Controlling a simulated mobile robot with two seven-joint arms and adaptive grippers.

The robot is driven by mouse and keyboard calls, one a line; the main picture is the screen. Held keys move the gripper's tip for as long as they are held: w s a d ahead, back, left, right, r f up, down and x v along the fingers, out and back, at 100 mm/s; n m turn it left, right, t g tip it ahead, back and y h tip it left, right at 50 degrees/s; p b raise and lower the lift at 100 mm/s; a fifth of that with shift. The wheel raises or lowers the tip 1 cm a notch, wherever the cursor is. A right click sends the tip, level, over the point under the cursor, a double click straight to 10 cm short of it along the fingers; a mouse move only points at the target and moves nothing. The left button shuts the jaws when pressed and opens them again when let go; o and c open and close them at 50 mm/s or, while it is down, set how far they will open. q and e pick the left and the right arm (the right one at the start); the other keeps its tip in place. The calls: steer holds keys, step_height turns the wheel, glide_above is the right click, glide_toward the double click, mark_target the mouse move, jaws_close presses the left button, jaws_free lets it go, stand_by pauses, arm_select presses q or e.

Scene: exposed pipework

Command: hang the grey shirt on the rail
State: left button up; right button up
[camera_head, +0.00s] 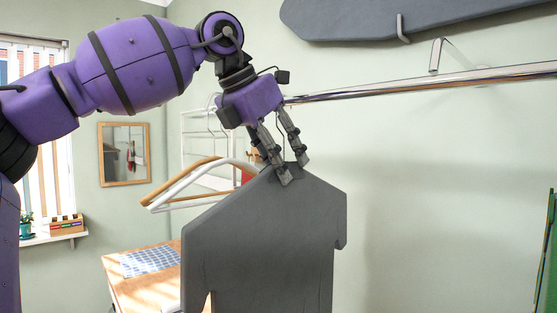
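The grey shirt (265,235) hangs in front of me, below the rail, its lower part cut off by the bottom edge of the view. My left gripper (294,171) points down at the top of the shirt, with its fingers closed about the neck. Its fingers cover the neck, and I cannot make out a hook there. The shiny metal rail (420,84) runs along the wall above and behind the shirt, its left end hidden behind my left gripper. The shirt is apart from the rail. My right gripper is out of view.
White and wooden hangers (186,186) hang left of the shirt. A bracket (437,54) joins the rail to the wall. A dark grey board (420,18) is above. A wooden table (117,268) stands lower left. The rail's right stretch is bare.

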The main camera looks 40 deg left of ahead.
arm_select(q)
steer(key=v, duration=1.2)
